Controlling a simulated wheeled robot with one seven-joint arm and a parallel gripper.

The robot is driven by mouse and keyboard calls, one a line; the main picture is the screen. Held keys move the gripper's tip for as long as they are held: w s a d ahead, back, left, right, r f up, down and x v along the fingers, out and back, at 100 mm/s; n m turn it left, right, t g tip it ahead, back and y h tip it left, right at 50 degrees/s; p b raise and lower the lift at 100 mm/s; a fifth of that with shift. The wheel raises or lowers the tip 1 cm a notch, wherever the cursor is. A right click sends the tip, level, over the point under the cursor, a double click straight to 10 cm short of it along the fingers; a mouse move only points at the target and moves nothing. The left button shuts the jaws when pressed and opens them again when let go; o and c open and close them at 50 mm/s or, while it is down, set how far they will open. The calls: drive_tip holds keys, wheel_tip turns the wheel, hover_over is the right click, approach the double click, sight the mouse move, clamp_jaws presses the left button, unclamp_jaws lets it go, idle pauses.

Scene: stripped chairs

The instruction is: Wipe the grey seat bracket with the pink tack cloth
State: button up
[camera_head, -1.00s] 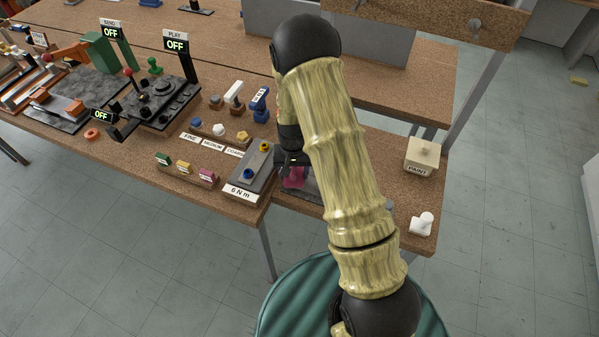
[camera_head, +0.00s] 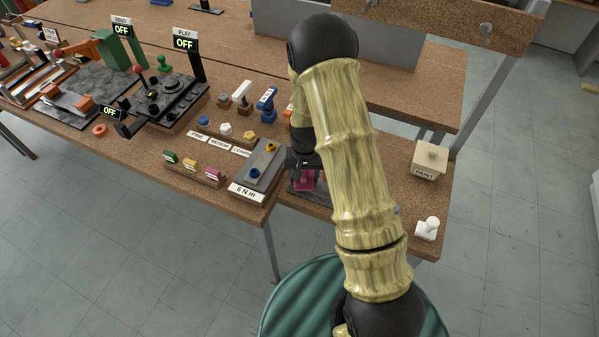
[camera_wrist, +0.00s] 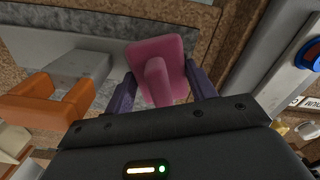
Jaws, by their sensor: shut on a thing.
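The pink tack cloth (camera_wrist: 173,52), a flat pad with a raised grip, is between my gripper's (camera_wrist: 160,80) two fingers in the wrist view. My gripper (camera_head: 304,172) is shut on the grip. In the head view a bit of the pink cloth (camera_head: 306,183) shows below my gripper, low over the bench's front right part. A light grey piece (camera_wrist: 78,66), seemingly the seat bracket, lies left of the cloth in the wrist view, beside an orange block. In the head view my arm hides most of this spot. I cannot tell whether the cloth touches anything.
A grey torque plate labelled 6 N m (camera_head: 264,160) stands just left of my gripper. A rack of coloured blocks (camera_head: 195,170) is further left. A PAINT box (camera_head: 430,163) and a white knob-like piece (camera_head: 428,229) stand to the right. A green ribbed seat (camera_head: 285,300) is in front.

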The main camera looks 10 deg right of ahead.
drive_tip(key=shift+s+d, duration=0.7)
drive_tip(key=shift+d, duration=0.25)
drive_tip(key=shift+r+p, duration=2.1)
drive_tip(key=shift+r, duration=0.9)
wheel_tip(320, 180, up, 3)
drive_tip(key=shift+r+p, duration=0.1)
drive_tip(key=shift+p, duration=1.05)
drive_tip(key=shift+f, duration=0.2)
drive_tip(key=shift+s+d+f+b, duration=0.15)
drive_tip(key=shift+f+b, duration=1.2)
drive_tip(key=shift+f, duration=0.4)
drive_tip(key=shift+s+d+f+b, duration=0.15)
drive_tip(key=shift+f+b, duration=1.15)
drive_tip(key=shift+f, duration=0.4)
